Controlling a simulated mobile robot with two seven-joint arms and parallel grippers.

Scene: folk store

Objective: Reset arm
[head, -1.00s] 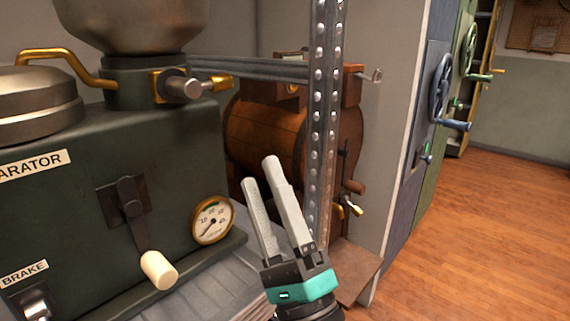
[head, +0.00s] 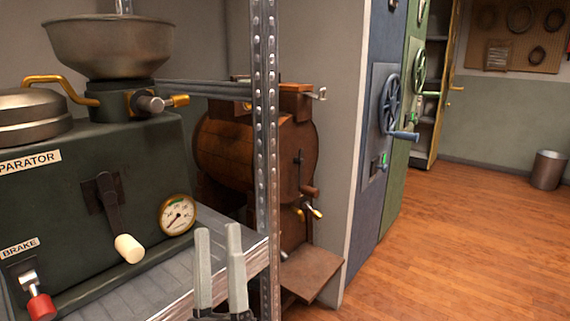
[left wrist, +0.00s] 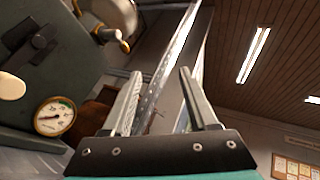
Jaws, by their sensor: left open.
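My left gripper (head: 219,268) is at the bottom of the head view, fingers pointing up, open and empty. It is in front of the metal shelf and right of the dark green separator machine (head: 75,190). In the left wrist view my left gripper (left wrist: 160,95) has its two fingers apart with nothing between them. The machine's gauge (head: 177,215) and its lever with a cream knob (head: 128,248) are left of the fingers, apart from them. The gauge also shows in the left wrist view (left wrist: 55,117). My right gripper is not in view.
A riveted metal post (head: 265,130) stands close behind the fingers. A wooden barrel machine (head: 255,150) is behind it. Blue and green cabinets with handwheels (head: 390,104) stand further right. A metal bin (head: 548,170) is far right. The wooden floor (head: 460,240) is clear.

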